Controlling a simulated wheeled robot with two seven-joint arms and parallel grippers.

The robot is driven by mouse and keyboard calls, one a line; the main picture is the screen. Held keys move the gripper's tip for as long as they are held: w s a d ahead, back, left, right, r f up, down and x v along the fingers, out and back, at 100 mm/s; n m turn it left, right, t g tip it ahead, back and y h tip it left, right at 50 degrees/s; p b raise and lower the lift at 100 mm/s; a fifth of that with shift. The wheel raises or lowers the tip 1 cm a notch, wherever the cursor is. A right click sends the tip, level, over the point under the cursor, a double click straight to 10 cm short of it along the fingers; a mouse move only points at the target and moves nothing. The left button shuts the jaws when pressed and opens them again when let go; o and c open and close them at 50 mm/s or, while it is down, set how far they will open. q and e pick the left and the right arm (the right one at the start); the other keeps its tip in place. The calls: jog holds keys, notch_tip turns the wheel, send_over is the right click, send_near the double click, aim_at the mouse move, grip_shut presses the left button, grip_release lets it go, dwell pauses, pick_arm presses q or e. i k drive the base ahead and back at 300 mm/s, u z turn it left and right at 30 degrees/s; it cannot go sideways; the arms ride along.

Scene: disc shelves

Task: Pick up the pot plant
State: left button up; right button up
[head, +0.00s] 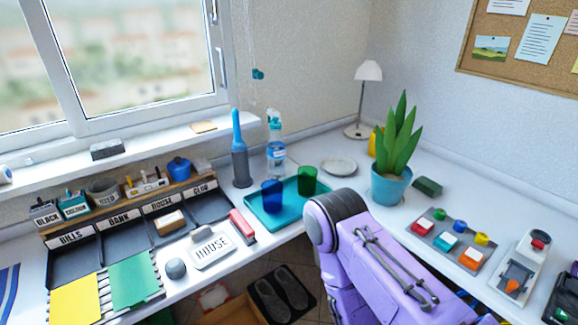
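The pot plant (393,158) stands upright on the white desk near the corner, right of the middle in the head view. It has long green upright leaves and a teal-blue pot (390,187). A purple link of one of my arms rises in front of it, lower and to its left, with its dark rounded end towards the teal tray. The pot appears free of contact with it. Neither gripper shows in the head view.
A teal tray (266,222) holds a blue cup (271,195) and a green cup (307,180), left of the plant. A plate (338,166) and lamp (368,72) stand behind. A dark green block (428,187) and button board (477,238) lie to its right.

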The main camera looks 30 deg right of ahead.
aim_at(394, 149)
jog(key=u, duration=0.95)
jog(key=k, duration=1.25)
jog(key=z, duration=1.55)
jog(key=i, duration=0.2)
jog(key=u, duration=0.1)
